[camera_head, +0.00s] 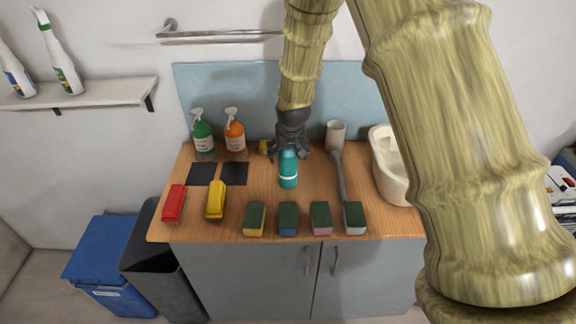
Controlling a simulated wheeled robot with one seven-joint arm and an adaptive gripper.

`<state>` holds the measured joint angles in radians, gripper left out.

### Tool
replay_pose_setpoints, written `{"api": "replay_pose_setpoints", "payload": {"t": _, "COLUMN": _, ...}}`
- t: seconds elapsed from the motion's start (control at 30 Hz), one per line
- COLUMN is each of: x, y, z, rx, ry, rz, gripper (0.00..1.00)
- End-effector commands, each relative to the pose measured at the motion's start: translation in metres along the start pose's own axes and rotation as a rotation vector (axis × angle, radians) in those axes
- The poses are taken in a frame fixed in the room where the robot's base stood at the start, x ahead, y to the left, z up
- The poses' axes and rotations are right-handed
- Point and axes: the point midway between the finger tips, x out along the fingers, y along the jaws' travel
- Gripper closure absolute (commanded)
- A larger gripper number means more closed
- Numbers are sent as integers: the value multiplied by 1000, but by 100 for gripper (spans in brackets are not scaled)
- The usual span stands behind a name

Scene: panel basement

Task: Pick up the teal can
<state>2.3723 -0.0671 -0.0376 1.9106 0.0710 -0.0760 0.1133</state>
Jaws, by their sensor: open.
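The teal can (288,172) stands upright on the wooden counter, near its middle. I cannot tell whether the fingers touch the can.
A green bottle (203,137) and an orange bottle (234,136) stand at the back left. A white cup (335,136), a grey-handled tool (339,178) and a white basin (389,172) are to the right. Several sponges (288,219) line the front; red (174,203) and yellow (216,201) brushes lie left.

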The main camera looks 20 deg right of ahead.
Motion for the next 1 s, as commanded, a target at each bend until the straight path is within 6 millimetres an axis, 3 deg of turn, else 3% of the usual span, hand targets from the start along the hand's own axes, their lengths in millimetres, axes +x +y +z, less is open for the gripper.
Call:
{"api": "replay_pose_setpoints", "payload": {"t": 0.17, "x": 0, "y": 0, "z": 0, "rx": 0, "ry": 1, "rz": 0, "gripper": 19}}
{"api": "replay_pose_setpoints", "payload": {"t": 0.2, "x": 0, "y": 0, "z": 0, "rx": 0, "ry": 0, "rz": 0, "gripper": 22}}
{"api": "replay_pose_setpoints", "payload": {"t": 0.63, "x": 0, "y": 0, "z": 0, "rx": 0, "ry": 0, "rz": 0, "gripper": 100}}
{"api": "replay_pose_setpoints", "payload": {"t": 1.0, "x": -5, "y": 0, "z": -3, "rx": 0, "ry": 4, "rz": 0, "gripper": 100}}
